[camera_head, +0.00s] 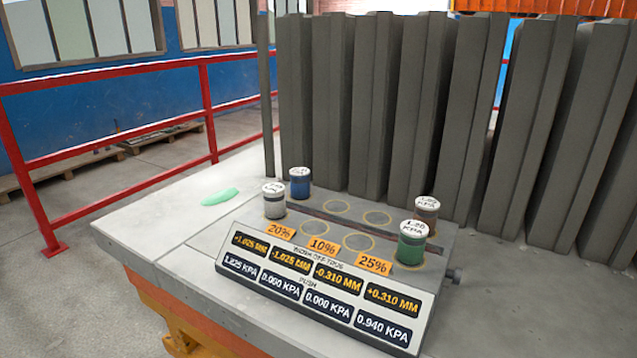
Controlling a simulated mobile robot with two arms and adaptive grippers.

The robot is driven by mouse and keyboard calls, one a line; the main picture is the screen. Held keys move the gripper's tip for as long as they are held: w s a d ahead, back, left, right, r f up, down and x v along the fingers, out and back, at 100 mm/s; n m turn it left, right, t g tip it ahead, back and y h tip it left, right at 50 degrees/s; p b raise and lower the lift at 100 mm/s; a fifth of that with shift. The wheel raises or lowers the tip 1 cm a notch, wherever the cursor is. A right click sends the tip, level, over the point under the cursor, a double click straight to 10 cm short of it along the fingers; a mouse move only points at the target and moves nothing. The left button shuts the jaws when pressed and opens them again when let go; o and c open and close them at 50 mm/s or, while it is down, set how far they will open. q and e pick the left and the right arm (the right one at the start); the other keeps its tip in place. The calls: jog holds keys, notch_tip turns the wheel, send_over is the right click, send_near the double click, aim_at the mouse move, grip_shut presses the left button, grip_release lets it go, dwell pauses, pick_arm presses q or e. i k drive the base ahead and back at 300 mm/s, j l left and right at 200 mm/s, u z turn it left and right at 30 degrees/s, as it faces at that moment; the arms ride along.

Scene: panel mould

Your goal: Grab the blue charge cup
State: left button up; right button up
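The blue charge cup (300,186) stands upright at the back left of the grey bench top, with a white labelled lid whose text is too small to read. A white-grey cup (274,204) stands just in front of it to the left. A green cup (411,247) marked KPA stands at the right, with a brown cup (427,212) behind it. Neither of my grippers shows in the head view.
A sloped display panel (318,290) with mm and kPa readings fronts the cups. Empty ring marks (338,207) lie between them. A green flat piece (220,197) lies left on the bench (150,232). Tall grey panels (365,110) stand close behind; a red railing (110,145) runs left.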

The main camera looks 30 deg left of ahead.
aim_at(300, 177)
jog(key=i+j+u, duration=0.1)
jog(key=j+u, duration=0.25)
jog(key=i+j+u, duration=0.15)
jog(key=j+u, duration=0.2)
jog(key=i+j+u, duration=0.2)
jog(key=j+u, duration=0.15)
